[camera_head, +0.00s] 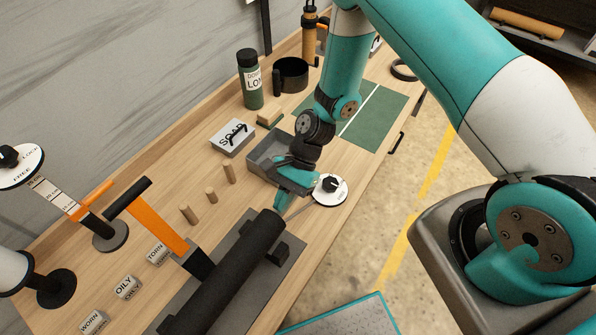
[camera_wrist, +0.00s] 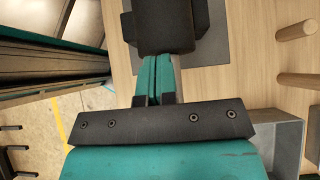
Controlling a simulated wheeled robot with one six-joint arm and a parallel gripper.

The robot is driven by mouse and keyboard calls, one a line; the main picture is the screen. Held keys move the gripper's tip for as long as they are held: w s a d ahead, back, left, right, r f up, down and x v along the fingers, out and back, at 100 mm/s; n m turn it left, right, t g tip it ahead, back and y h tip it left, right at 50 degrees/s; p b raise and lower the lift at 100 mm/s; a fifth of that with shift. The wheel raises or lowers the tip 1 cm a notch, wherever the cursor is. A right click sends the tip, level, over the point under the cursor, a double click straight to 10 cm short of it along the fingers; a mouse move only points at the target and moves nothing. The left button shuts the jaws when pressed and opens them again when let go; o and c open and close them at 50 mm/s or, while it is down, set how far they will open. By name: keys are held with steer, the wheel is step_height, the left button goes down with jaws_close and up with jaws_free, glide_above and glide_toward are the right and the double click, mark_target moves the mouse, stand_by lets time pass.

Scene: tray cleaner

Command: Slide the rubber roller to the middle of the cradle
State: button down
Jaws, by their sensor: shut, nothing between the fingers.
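The rubber roller (camera_head: 238,268) is a long black cylinder lying on the cradle (camera_head: 293,243), a dark grey plate with black supports. Its near end runs toward the bottom edge of the head view. My gripper (camera_head: 279,206) is at the roller's far end, with teal fingers pointing at it. In the wrist view the shut fingers (camera_wrist: 154,62) lie side by side with nothing between them. Their tips meet the edge of the black roller end (camera_wrist: 165,30) in that picture; whether they touch it I cannot tell. The cradle plate (camera_wrist: 213,45) shows beside it.
Wooden pegs (camera_head: 211,195) stand left of the cradle, near an orange-handled lever (camera_head: 158,226). A grey open tray (camera_head: 262,160) and a white dial (camera_head: 330,190) sit close around my gripper. Labelled blocks (camera_head: 127,287) stand near the front left.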

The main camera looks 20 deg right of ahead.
steer(key=w+d, duration=0.1)
steer(key=d, duration=0.1)
steer(key=w+d+r+b, duration=0.1)
steer(key=w+d, duration=0.1)
steer(key=shift+w+r, duration=0.1)
steer(key=b+v, duration=0.2)
steer(key=v, duration=0.6)
steer(key=shift+r, duration=0.2)
